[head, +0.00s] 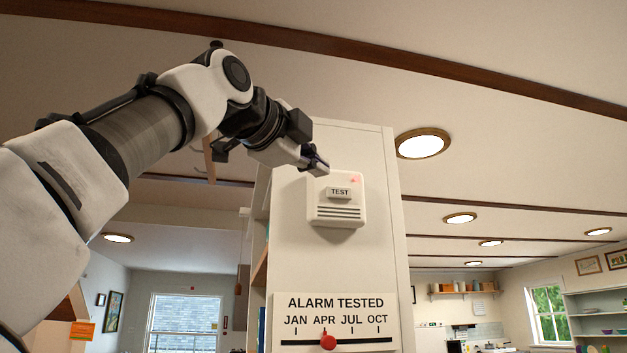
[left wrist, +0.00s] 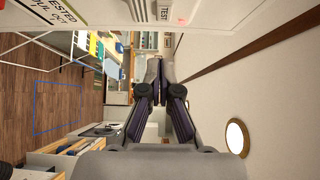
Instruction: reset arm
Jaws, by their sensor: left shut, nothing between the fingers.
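My left arm reaches in from the left in the head view, bent at the elbow. My left gripper (head: 318,166) is shut and empty, at the upper left corner of a white alarm box (head: 336,212). I cannot tell whether it touches the box. In the left wrist view the closed fingers (left wrist: 159,92) point away from the camera, with nothing between them. The box has a TEST button (head: 339,193), which also shows in the left wrist view (left wrist: 164,12), and a lit red light (head: 355,180). My right gripper is not in view.
The box is on a pale panel (head: 385,240). A ceiling beam (head: 400,63) crosses above. Shelves (head: 600,318) stand far right. A blue outline (left wrist: 58,107) marks the floor.

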